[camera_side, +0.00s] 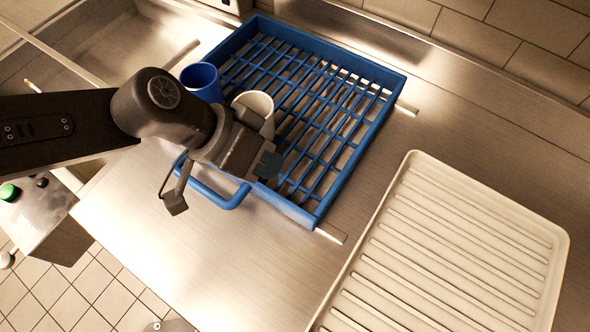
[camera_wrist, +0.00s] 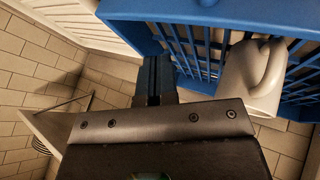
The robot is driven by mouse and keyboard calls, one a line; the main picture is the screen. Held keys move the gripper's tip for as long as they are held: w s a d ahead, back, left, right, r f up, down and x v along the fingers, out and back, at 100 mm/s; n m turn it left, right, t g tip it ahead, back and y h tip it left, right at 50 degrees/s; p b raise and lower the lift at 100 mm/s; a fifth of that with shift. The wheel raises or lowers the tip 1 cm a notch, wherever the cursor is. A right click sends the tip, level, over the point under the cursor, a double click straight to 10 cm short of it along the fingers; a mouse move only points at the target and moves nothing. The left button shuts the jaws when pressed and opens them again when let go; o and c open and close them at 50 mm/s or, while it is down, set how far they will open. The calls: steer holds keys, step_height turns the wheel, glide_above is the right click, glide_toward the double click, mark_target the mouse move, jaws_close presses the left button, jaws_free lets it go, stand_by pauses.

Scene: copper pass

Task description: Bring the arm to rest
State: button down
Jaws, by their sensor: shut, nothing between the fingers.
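My gripper (camera_side: 268,166) is shut and empty. In the side view it hangs over the near edge of the blue rack (camera_side: 355,68), close to the rack's blue handle. Its shut fingers (camera_wrist: 153,78) also show in the wrist view, beside the blue rack wall. My arm reaches in from the left and hides part of the rack's near left corner.
A blue cup (camera_side: 201,80) and a white mug (camera_side: 255,106) stand in the rack close behind my wrist; the mug (camera_wrist: 250,75) also shows in the wrist view. A ribbed cream tray (camera_side: 455,250) lies to the right. Bare metal counter (camera_side: 230,270) lies in front.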

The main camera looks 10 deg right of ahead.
steer(key=v, duration=0.4)
steer(key=shift+a+r, duration=0.1)
steer(key=shift+w+a+r, duration=0.15)
steer(key=shift+a+r, duration=0.05)
steer(key=shift+a, duration=0.05)
steer(key=w+a+r+n+t+y, duration=0.15)
steer(key=a+r, duration=0.35)
steer(key=a, duration=0.7)
steer(key=a+r+n+t+y, duration=0.1)
steer(key=a+r+n+t, duration=0.3)
steer(key=a, duration=0.8)
steer(key=s+a+n+y, duration=0.2)
steer(key=s+a, duration=0.3)
steer(key=a, duration=0.4)
steer(key=s+a+f+n+y, duration=0.1)
steer(key=s+a, duration=0.4)
steer(key=a, duration=0.5)
steer(key=shift+s+a+n+t+y, duration=0.25)
steer(key=shift+s+n+t+y, duration=0.15)
steer(key=shift+n+y, duration=0.5)
